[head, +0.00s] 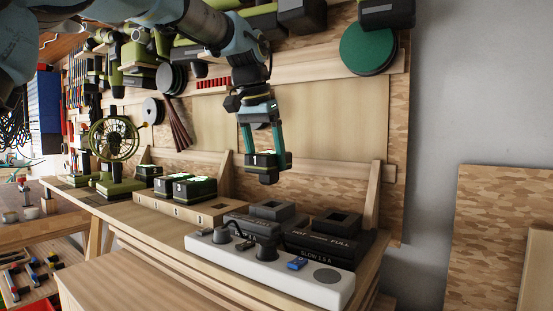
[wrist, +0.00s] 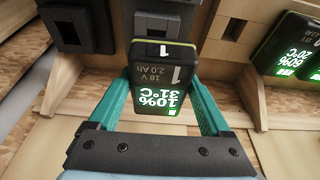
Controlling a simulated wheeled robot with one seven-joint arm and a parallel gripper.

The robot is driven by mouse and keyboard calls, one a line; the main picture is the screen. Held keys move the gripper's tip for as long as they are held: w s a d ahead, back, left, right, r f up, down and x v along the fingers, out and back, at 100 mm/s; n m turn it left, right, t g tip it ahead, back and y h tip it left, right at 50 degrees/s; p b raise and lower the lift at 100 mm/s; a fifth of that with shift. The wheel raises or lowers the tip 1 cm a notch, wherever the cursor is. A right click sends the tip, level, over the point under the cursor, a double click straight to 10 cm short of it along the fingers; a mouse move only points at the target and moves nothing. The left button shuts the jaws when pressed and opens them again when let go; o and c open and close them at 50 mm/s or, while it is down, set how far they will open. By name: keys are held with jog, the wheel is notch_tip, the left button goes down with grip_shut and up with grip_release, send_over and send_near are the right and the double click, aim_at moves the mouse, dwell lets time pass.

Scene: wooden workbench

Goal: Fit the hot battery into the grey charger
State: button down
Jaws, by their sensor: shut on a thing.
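My gripper (head: 265,157) is shut on the battery marked 1 (head: 264,172), holding it in the air above the bench. In the wrist view this dark battery (wrist: 158,60) sits between the teal fingers (wrist: 160,82); its display reads 10% and 31°C, its label 18 V 2.0 Ah. Two dark chargers stand on the bench behind the power strip. I cannot tell which one is the grey charger.
A wooden rack (head: 190,209) left of the chargers holds batteries, one marked 3 (head: 195,188); one in the wrist view (wrist: 285,45) reads 60% and 20°C. A white power strip (head: 270,270) with black plugs lies in front of the chargers. A green fan (head: 114,140) stands at left.

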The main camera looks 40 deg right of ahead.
aim_at(270, 184)
jog(key=shift+s+d, duration=0.3)
jog(key=shift+s, duration=0.15)
jog(key=shift+f+b, duration=0.25)
jog(key=shift+b, duration=0.05)
notch_tip(270, 184, down, 3)
jog(key=b, duration=0.3)
jog(key=shift+f, duration=0.1)
jog(key=shift+a, duration=0.2)
dwell(0.8)
jog(key=shift+f, duration=0.2)
dwell(0.4)
jog(key=shift+f+b, duration=0.6)
jog(key=shift+f, duration=0.45)
jog(key=shift+f+b, duration=0.35)
jog(key=shift+f, duration=0.25)
grip_release()
